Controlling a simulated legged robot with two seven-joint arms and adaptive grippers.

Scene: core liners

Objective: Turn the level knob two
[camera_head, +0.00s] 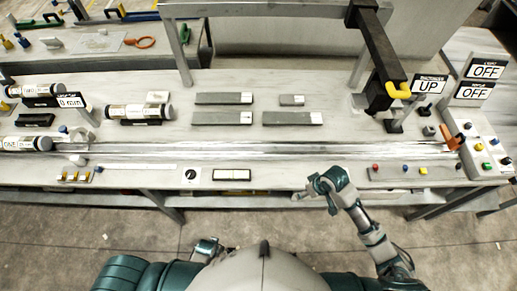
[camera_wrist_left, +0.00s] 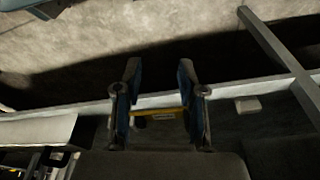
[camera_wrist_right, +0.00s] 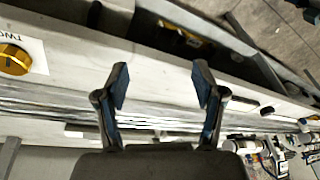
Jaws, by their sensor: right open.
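A yellow knob with a dark slot (camera_wrist_right: 14,58) is at the far left of the right wrist view. It sits on a white plate whose lettering, seen upside down, reads TWO. My right gripper (camera_wrist_right: 160,78) is open and empty over the bench front, to one side of this knob and apart from it. In the head view my right gripper (camera_head: 312,188) is over the bench's front edge; I cannot make out the yellow knob there. My left gripper (camera_wrist_left: 160,75) is open and empty, low near my body.
A black dial (camera_head: 190,175) and a framed panel (camera_head: 232,175) are on the bench front, left of my right gripper. A strip with small buttons (camera_head: 423,170) is to the right. Labelled core tubes (camera_head: 138,111) lie at left. Signs read UP (camera_head: 430,84) and OFF (camera_head: 485,71).

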